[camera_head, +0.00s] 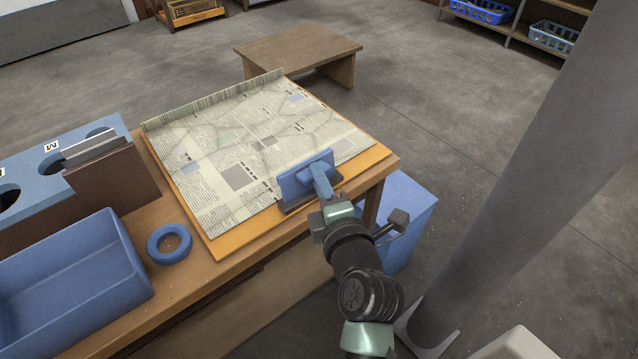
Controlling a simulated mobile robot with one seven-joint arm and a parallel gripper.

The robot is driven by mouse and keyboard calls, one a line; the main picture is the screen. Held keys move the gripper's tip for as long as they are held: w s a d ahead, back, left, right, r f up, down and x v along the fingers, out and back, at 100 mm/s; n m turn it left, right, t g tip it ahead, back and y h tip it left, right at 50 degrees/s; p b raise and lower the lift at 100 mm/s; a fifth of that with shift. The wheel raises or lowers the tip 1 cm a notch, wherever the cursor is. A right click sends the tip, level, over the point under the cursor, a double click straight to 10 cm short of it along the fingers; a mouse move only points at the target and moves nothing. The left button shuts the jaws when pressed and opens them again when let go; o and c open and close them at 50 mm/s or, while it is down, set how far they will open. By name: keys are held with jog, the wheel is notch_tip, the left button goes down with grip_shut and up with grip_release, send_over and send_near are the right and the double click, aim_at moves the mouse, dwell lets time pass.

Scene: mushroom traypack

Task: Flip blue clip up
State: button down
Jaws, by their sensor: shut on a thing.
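The blue clip (291,186) sits at the near right edge of the orange board (235,246), over the edge of the printed paper sheet (215,200). Its broad blue plate stands tilted up from a dark base strip. My gripper (325,190) reaches in from the lower right and is shut on the blue clip at its raised middle part. The fingertips are partly hidden by the wrist and the clip, so the exact grip is hard to see.
A blue tape roll (169,244) and an open blue bin (112,250) lie left of the board. A blue holder with round holes (28,165) stands behind the bin. A blue box (408,205) stands beside the table's right side. A low wooden table (297,46) is beyond.

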dwell(0.3)
jog(key=c, duration=0.8)
grip_release()
jog(key=shift+c, duration=0.2)
jog(key=shift+s, duration=0.1)
jog(key=b+v, duration=0.1)
jog(key=v, duration=1.1)
jog(key=shift+s, duration=0.4)
